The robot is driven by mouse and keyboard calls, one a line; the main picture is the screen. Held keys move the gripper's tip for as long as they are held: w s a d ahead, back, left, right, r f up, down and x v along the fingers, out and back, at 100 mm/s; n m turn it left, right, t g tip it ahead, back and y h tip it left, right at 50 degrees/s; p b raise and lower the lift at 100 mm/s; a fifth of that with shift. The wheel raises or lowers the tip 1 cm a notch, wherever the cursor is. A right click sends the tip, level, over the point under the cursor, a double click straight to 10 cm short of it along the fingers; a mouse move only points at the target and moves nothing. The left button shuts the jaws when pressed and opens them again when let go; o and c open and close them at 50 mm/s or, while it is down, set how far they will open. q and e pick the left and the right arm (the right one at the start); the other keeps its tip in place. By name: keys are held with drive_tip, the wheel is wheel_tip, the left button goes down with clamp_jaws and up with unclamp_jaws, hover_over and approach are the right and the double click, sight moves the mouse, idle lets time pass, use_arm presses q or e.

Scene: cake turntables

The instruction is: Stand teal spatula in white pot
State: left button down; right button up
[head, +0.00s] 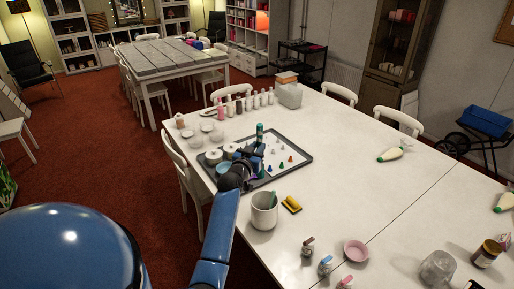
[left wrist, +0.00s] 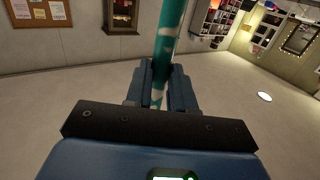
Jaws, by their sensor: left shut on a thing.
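The white pot (head: 263,214) stands upright on the near white table. A small teal piece (head: 272,198) shows inside its rim; I cannot tell what it belongs to. My left gripper (head: 255,158) is above the tray, behind and left of the pot in the head view. It is shut on a teal and white shaft, which I take for the teal spatula (head: 260,132). In the left wrist view, the spatula (left wrist: 166,45) rises upright from between the fingers (left wrist: 158,88); its upper end is cut off. My right gripper is not in view.
A dark-rimmed tray (head: 300,163) holds several small cones and white round pieces. A yellow sponge (head: 291,204) lies right of the pot. Bottles (head: 247,102) line the back. Small jars (head: 308,246) and a pink dish (head: 356,250) stand nearer.

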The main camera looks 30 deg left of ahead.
use_arm(q)
wheel_tip(320, 180, down, 22)
drive_tip(key=b, duration=1.9)
idle(0.5)
drive_tip(key=shift+f, duration=0.1)
drive_tip(key=c, duration=0.9)
unclamp_jaws()
